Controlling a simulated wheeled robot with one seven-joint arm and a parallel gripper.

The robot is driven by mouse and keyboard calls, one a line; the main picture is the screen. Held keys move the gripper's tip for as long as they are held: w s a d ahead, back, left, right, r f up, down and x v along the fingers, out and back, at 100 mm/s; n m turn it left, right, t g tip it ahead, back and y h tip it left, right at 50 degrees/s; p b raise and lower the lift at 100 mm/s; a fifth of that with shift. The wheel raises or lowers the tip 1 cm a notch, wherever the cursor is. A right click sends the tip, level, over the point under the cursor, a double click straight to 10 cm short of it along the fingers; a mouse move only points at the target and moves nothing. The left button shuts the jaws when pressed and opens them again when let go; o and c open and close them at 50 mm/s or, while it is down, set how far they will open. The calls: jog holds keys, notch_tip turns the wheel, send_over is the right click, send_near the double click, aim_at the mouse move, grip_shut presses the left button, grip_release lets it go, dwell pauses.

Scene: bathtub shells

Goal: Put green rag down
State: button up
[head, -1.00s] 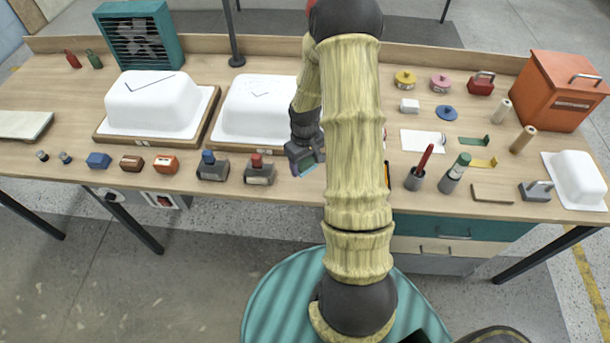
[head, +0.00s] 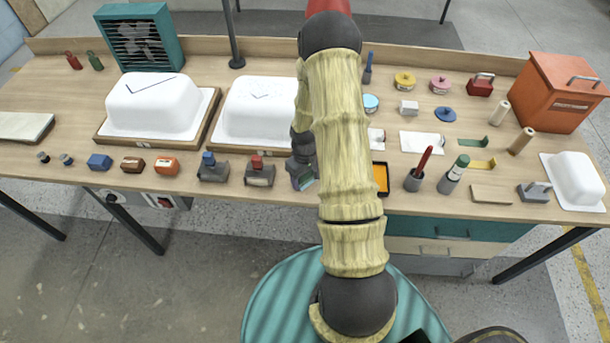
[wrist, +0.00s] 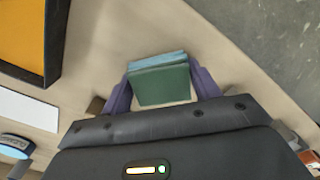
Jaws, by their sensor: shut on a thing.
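The green rag (wrist: 163,85) is a folded green block with a bluish upper layer. In the wrist view it sits between the two purple fingers of my gripper (wrist: 162,88), which is shut on it. In the head view my gripper (head: 303,180) is over the front part of the wooden workbench (head: 230,188), right of the red-capped grey block, and a small greenish bit of the rag shows at its tip. I cannot tell whether the rag touches the bench top.
An orange-lined black tray (head: 381,179) lies right of my arm, and its corner shows in the wrist view (wrist: 25,35). The red-capped block (head: 259,172) stands close left of my gripper. White tub shells (head: 262,108) stand behind. The bench's front edge is near.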

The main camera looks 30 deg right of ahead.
jog(key=shift+f, duration=0.1)
jog(key=o, duration=1.1)
notch_tip(320, 180, up, 12)
jog(key=b, duration=0.1)
dwell(0.3)
jog(key=s+a+r+m+t, duration=0.2)
jog(key=s+a+r, duration=1)
jog(key=a, duration=0.1)
jog(key=shift+a+t, duration=0.3)
jog(key=shift+s, duration=0.1)
